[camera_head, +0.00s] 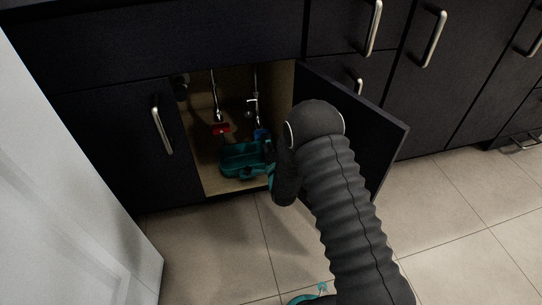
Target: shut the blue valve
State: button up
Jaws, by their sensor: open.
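The blue valve (260,134) is a small blue handle low on the right-hand pipe inside the open cabinet under the vanity. It is partly hidden by my arm and the teal caddy in front of it. My arm rises from the lower right, bends in front of the cabinet opening and covers its right side. Its dark wrist part hangs just right of the caddy.
A red valve (221,128) is on the left pipe. A teal caddy (238,160) stands on the cabinet floor before the valves. The open black door (372,122) stands right of my arm. A white panel (62,190) fills the left.

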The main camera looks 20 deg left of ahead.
jog(key=v, duration=0.7)
jog(key=shift+s, duration=0.2)
jog(key=shift+d, duration=0.1)
